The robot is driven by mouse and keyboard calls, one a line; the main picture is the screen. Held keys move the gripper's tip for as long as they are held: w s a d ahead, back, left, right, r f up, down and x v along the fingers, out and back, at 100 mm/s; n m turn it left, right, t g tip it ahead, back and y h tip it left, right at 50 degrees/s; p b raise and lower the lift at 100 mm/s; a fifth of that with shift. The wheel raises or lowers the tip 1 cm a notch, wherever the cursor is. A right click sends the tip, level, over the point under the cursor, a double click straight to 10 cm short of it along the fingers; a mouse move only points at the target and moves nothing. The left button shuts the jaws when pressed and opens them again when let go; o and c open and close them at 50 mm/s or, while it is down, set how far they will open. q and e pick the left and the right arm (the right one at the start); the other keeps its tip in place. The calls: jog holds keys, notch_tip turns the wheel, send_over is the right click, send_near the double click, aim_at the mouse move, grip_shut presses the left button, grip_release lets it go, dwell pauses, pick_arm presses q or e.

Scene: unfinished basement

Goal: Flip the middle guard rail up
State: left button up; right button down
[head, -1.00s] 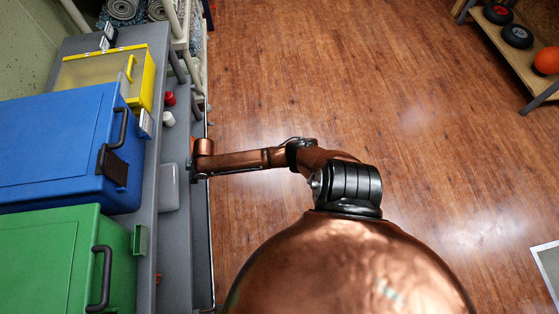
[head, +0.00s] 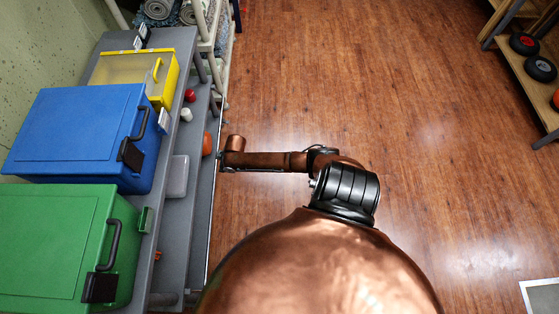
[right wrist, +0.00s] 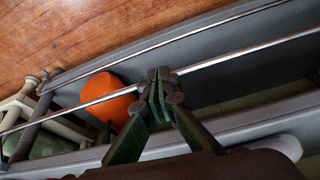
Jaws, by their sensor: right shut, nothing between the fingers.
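A thin metal guard rail (right wrist: 225,58) runs slantwise across the right wrist view, along the front of a grey shelf. A second thin rail (right wrist: 190,35) runs roughly parallel to it, nearer the wood floor. I cannot tell for certain which one is the middle rail. In the head view a thin rail line (head: 212,215) edges the shelf's floor side. My right gripper (right wrist: 160,83) is shut and empty, its fingertips at the nearer rail; contact is unclear. In the head view it is mostly hidden at the arm's end, beside the shelf edge. My left gripper is not in view.
An orange round object (right wrist: 108,97) lies on the shelf behind the rail. Blue (head: 80,130), green (head: 50,235) and yellow (head: 120,75) bins stand on the top shelf. A grey box (head: 178,177) lies lower.

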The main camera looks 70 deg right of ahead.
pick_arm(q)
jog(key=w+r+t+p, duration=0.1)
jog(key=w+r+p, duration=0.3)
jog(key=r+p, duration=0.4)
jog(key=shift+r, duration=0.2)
pick_arm(e)
jog(key=s+f, duration=0.6)
jog(key=s, duration=0.7)
jog(key=s+f+m+g+h, duration=0.1)
jog(key=s+f, duration=0.6)
jog(key=s, duration=0.7)
jog(key=shift+a, duration=0.15)
jog(key=shift+f, duration=0.1)
